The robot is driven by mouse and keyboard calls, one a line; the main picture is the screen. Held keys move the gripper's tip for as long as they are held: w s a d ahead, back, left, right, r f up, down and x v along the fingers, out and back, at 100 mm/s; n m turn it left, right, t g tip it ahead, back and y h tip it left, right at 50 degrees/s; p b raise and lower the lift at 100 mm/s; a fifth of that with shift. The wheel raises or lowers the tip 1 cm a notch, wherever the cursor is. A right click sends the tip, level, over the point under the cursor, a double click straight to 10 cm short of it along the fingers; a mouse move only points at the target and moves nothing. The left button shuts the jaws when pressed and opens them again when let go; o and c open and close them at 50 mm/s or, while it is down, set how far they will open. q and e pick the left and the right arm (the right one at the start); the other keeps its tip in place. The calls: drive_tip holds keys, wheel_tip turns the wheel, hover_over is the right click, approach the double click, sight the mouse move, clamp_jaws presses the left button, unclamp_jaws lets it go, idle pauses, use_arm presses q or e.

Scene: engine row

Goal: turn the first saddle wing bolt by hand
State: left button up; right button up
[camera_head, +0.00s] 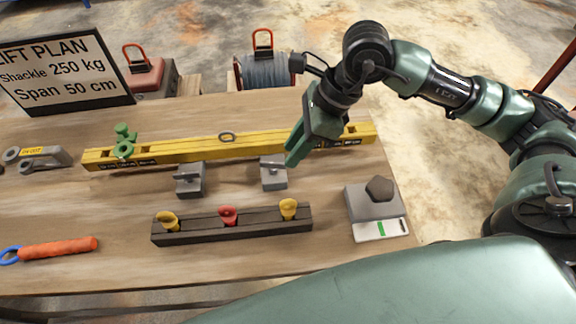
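A yellow beam (190,148) lies across the table with a ring at the middle of its top. A green saddle-like fitting (124,141) sits on the beam's left part, with a rounded green piece on top that may be its wing bolt. My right gripper (293,158) points down at the beam's right part, with its green fingers over or just in front of it. The fingers overlap, so I cannot see a gap or anything between them. Whatever is on the beam behind the gripper is hidden. My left gripper is out of view.
Two grey blocks (190,180) (273,172) stand in front of the beam. A dark rack (190,232) holds yellow and red pieces. A grey scale (372,204) bears a dark lump. Grey shackles (38,157), an orange-handled tool (60,248) and a sign (60,75) are at left.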

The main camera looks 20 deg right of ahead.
sight(273, 166)
drive_tip(key=shift+m+t+h, duration=0.4)
drive_tip(key=shift+m+h, duration=0.1)
drive_tip(key=shift+m, duration=0.1)
drive_tip(key=w+f, duration=0.1)
drive_tip(key=f, duration=0.1)
drive_tip(key=w+f+p, duration=0.1)
drive_tip(key=f, duration=0.4)
drive_tip(key=shift+w+a+f+p, duration=0.2)
drive_tip(key=shift+w+f+p, duration=0.1)
drive_tip(key=shift+w, duration=0.1)
clamp_jaws()
